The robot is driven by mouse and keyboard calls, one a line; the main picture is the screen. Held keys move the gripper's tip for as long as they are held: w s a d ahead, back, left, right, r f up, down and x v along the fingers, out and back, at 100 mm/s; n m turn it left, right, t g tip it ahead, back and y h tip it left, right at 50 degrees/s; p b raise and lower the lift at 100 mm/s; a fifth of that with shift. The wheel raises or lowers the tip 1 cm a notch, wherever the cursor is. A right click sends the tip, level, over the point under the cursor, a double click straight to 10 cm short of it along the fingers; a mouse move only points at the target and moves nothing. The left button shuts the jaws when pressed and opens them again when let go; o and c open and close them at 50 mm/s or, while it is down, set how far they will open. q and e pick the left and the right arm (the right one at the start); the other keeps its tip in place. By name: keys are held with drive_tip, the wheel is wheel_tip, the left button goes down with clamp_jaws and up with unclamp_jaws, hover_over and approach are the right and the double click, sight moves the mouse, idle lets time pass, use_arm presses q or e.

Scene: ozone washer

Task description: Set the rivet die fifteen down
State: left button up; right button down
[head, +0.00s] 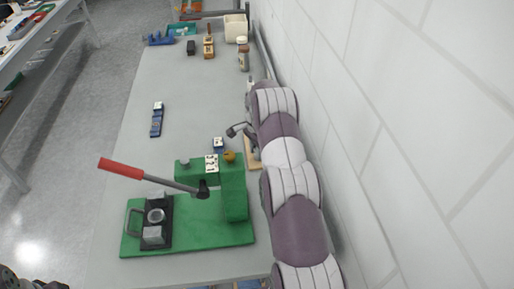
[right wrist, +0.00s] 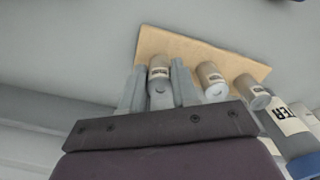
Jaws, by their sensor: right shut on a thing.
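My right gripper (right wrist: 158,88) is shut on a small grey-and-tan cylinder, the rivet die (right wrist: 159,72), with a dark-lettered label too small to read. The die is over the tan wooden board (right wrist: 190,48); I cannot tell whether it touches it. Two similar dies (right wrist: 211,82) (right wrist: 250,92) stand in a row to its right at the board's edge. In the head view my right gripper (head: 238,129) is beside the board (head: 252,152), which is partly hidden by my arm. My left gripper's fingers do not show.
A green press (head: 235,195) with a red-handled lever (head: 122,168) stands at the near end of the grey table. A labelled bottle (right wrist: 290,122) is right of the dies. A white brick wall runs close along the right. The table's middle is mostly clear.

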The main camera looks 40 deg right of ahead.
drive_tip(key=shift+w+a+f, duration=0.1)
drive_tip(key=shift+w+f, duration=0.1)
drive_tip(key=shift+f, duration=0.3)
drive_tip(key=shift+s+f, duration=0.1)
drive_tip(key=shift+f, duration=0.15)
drive_tip(key=c, duration=0.8)
unclamp_jaws()
drive_tip(key=shift+c, duration=0.2)
